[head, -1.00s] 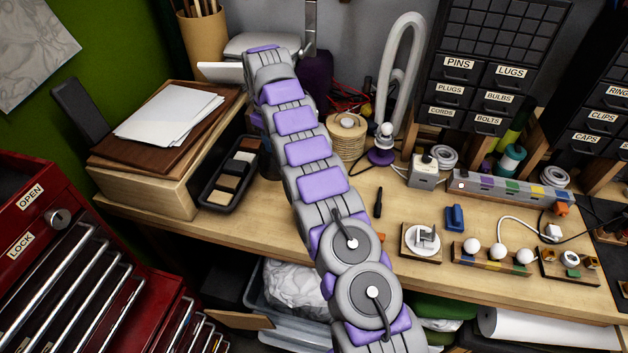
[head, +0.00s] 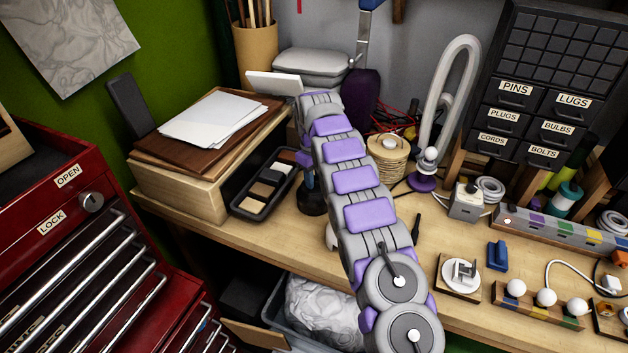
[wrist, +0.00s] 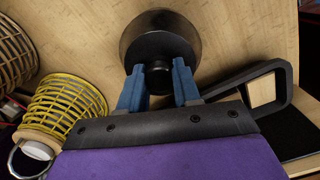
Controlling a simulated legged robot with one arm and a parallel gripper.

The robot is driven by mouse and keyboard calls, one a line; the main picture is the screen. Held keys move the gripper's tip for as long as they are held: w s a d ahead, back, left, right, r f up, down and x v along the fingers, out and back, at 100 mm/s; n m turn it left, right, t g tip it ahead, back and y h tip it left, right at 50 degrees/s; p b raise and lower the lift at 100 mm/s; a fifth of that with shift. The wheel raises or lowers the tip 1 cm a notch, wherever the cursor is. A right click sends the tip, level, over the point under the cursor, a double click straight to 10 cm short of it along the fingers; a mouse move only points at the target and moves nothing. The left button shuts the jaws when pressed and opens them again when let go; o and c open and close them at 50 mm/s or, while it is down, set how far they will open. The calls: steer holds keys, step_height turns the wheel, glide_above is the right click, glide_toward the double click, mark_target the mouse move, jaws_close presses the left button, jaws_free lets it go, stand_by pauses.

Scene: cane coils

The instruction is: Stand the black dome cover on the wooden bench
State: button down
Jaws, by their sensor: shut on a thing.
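The black dome cover (wrist: 160,30) shows in the wrist view against the bare wood of the bench. My gripper (wrist: 158,68) has its blue fingers on either side of the dome's dark knob and is shut on it. In the head view the dome cover (head: 312,201) is a small dark shape left of my arm, partly hidden by it, just right of the black tray. The wooden bench (head: 262,236) runs across the view. The dome looks upright, but I cannot tell whether its rim touches the wood.
The black compartment tray (head: 240,210) lies close left of the dome. A cane coil (head: 388,160) stands behind my arm. Bare wood lies along the bench's front edge.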

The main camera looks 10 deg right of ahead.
steer(key=shift+d, duration=0.15)
steer(key=shift+f, duration=0.1)
steer(key=c, duration=0.8)
jaws_free()
steer(key=shift+w+a+r+p, duration=0.1)
steer(key=shift+r+p, duration=1.35)
steer(key=shift+r, duration=0.6)
steer(key=shift+w+a+r+p, duration=0.1)
steer(key=shift+r+p, duration=1.3)
steer(key=shift+r, duration=0.6)
steer(key=shift+w+a+r+p, duration=0.1)
steer(key=shift+r+p, duration=1.35)
steer(key=shift+r, duration=0.6)
